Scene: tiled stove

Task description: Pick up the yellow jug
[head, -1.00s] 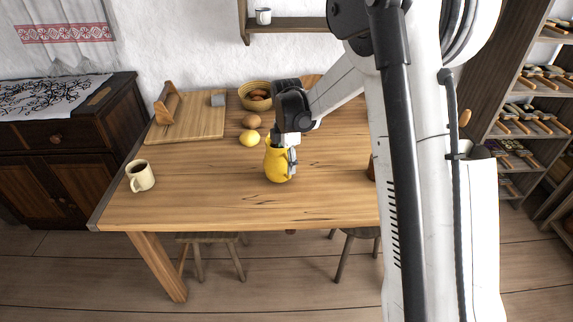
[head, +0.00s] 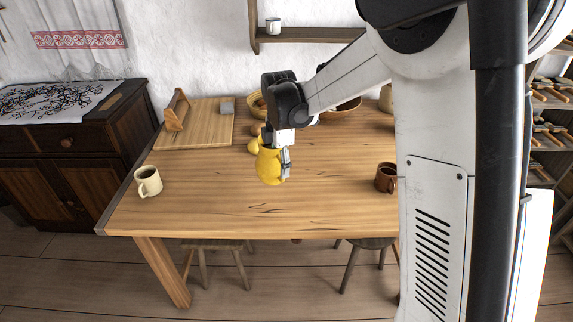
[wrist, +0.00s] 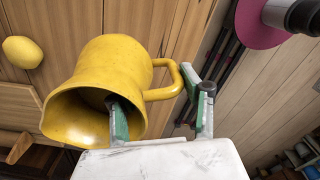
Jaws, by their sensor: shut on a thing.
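The yellow jug (head: 268,167) is in my gripper (head: 283,160) over the middle of the wooden table, and it appears lifted clear of the top. The wrist view shows the jug (wrist: 105,70) from its mouth side, tilted in that picture. My gripper (wrist: 163,108) is shut on the jug's wall on the handle side. One green-padded finger is inside the mouth, and the other is outside by the handle. The jug's base is hidden in the wrist view.
A cream mug (head: 147,181) stands at the table's left and a brown mug (head: 385,177) at the right. A wooden board (head: 205,135) lies at the back left. The front of the table is clear.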

